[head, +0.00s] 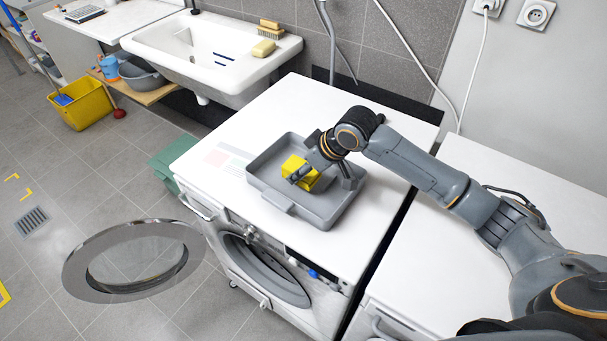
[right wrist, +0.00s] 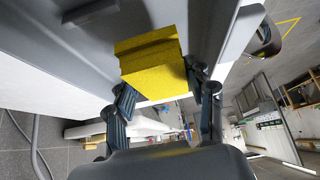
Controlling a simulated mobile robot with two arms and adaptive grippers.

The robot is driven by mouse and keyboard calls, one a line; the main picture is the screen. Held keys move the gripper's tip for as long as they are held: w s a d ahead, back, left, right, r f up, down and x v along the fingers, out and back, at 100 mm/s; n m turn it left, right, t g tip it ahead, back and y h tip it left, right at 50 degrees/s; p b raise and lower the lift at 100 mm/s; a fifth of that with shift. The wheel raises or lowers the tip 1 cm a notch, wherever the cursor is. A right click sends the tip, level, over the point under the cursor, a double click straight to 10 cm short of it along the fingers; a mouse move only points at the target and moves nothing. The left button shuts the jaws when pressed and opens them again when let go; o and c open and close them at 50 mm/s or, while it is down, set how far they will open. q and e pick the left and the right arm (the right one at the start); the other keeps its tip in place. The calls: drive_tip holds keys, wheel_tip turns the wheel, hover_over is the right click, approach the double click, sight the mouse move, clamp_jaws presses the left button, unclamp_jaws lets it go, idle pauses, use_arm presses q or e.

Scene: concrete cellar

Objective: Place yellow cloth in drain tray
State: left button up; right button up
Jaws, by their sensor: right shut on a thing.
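The yellow cloth (head: 300,170) is a folded block inside the outline of the grey drain tray (head: 258,180), which lies on top of the washing machine. My right gripper (head: 321,178) reaches down over the tray and is shut on the cloth. In the right wrist view the cloth (right wrist: 152,72) sits between the fingers of the right gripper (right wrist: 162,92), with the grey tray (right wrist: 65,45) behind it. I cannot tell whether the cloth touches the tray floor. My left gripper is not in view.
The washing machine (head: 310,100) has its round door (head: 135,262) swung open at the front. A white sink (head: 205,50) with a brush and sponge stands behind left. A yellow bucket (head: 82,105) is on the floor. Another white-topped unit (head: 500,190) stands at right.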

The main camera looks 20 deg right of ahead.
drive_tip(key=f, duration=0.2)
drive_tip(key=f+p, duration=0.1)
drive_tip(key=shift+w+d+f, duration=0.2)
drive_tip(key=shift+w+d, duration=0.05)
drive_tip(key=shift+w, duration=0.05)
drive_tip(key=shift+f, duration=0.15)
drive_tip(key=shift+f, duration=0.15)
drive_tip(key=o, duration=1.1)
drive_tip(key=shift+o, duration=0.2)
